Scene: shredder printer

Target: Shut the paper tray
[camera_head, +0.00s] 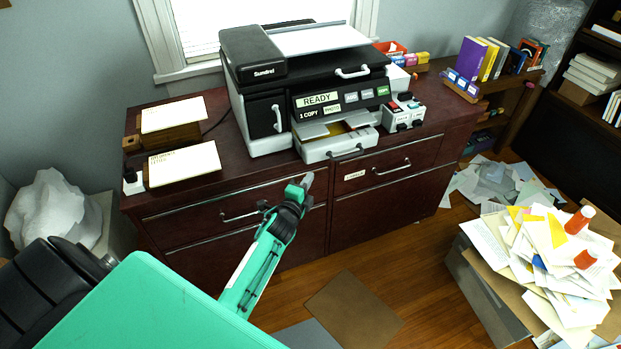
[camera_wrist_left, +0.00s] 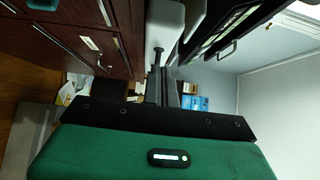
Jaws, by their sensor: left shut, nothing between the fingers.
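The printer (camera_head: 300,80) stands on the dark red cabinet. Its light grey paper tray (camera_head: 318,153) sticks out at the lower front, with paper showing inside and a bar handle on its front. In the left wrist view the pale tray (camera_wrist_left: 165,22) is ahead of my fingers, beside the dark printer front (camera_wrist_left: 225,28). My left gripper (camera_head: 307,180) is shut and empty, in front of and a little below the tray, at its left part. It also shows in the left wrist view (camera_wrist_left: 162,72), its fingertips close to the tray's handle; I cannot tell whether they touch. My right gripper is not in view.
The cabinet (camera_head: 180,205) has drawers with handles below the tray. A small box with red buttons (camera_head: 403,113) stands right of the tray. A paper-filled box (camera_head: 490,290) stands on the floor at right.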

